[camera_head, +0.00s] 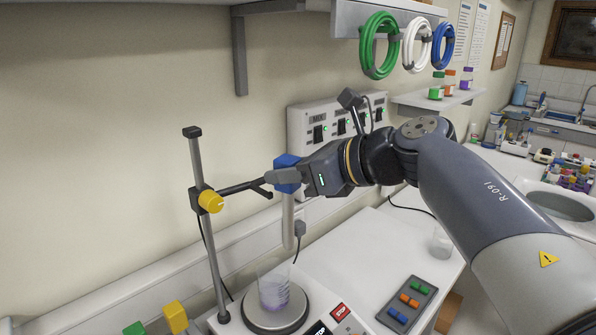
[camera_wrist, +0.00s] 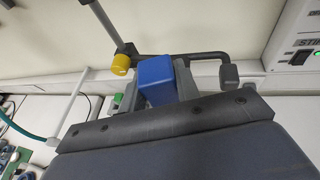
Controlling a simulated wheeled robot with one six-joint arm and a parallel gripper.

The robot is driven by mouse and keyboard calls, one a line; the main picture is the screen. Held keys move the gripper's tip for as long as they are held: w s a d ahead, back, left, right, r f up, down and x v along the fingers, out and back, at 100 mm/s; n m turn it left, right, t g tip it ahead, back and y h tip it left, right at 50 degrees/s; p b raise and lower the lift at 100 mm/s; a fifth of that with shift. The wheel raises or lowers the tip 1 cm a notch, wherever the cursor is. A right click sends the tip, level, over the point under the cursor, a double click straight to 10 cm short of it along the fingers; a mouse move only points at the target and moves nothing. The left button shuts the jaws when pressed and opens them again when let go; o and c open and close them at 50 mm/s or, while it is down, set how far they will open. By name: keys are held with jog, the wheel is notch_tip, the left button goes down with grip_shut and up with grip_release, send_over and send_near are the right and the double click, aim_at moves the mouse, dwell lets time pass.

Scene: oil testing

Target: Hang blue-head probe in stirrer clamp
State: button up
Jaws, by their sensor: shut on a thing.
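My gripper (camera_head: 285,178) is shut on the blue head, which also shows between the fingers in the wrist view (camera_wrist: 156,80). The stirrer clamp (camera_head: 243,187) is a dark arm with a yellow knob (camera_head: 210,201), fixed to an upright rod (camera_head: 205,235). The clamp's end is right beside the blue head; whether they touch or the probe is seated is hidden. In the wrist view the clamp's dark arm (camera_wrist: 205,56) passes just behind the head.
The beaker (camera_head: 273,288) with purple liquid stands on the round stirrer plate (camera_head: 276,313) below the probe. A switch box (camera_head: 340,124) is on the wall behind my arm. A tray of coloured blocks (camera_head: 407,303) lies on the bench at right.

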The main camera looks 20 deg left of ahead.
jog(key=shift+w+a+f+p, duration=0.15)
jog(key=shift+w+a, duration=0.3)
jog(key=shift+a, duration=0.4)
jog(key=shift+w+a+f+p, duration=0.15)
jog(key=shift+w+a, duration=0.3)
jog(key=shift+a, duration=0.45)
jog(key=shift+w+a+f, duration=0.2)
jog(key=shift+w+a, duration=0.25)
jog(key=shift+a, duration=0.4)
jog(key=o, duration=1.1)
jog(key=b+v, duration=0.1)
jog(key=v, duration=1)
jog(key=shift+b, duration=0.3)
jog(key=shift+w+a, duration=0.1)
jog(key=shift+a, duration=0.05)
